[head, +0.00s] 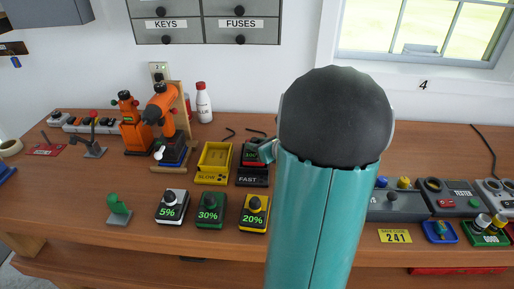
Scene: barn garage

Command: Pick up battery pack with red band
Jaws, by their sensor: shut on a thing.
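The battery pack with red band (251,155) is dark with a small lit readout. It is at the black charger marked FAST (252,180); I cannot tell if it is seated or slightly raised. My gripper (264,151) shows only as a small teal part at the right side of this pack, shut on it. My teal arm hides the rest of the gripper. Three other packs stand in front: one with a white band reading 5% (171,207), a green one reading 30% (210,210) and a yellow one reading 20% (254,213).
An empty-looking yellow charger marked SLOW (213,164) stands left of the FAST charger. A tester (451,195) and a yellow card (395,236) are at right. My arm hides the bench middle.

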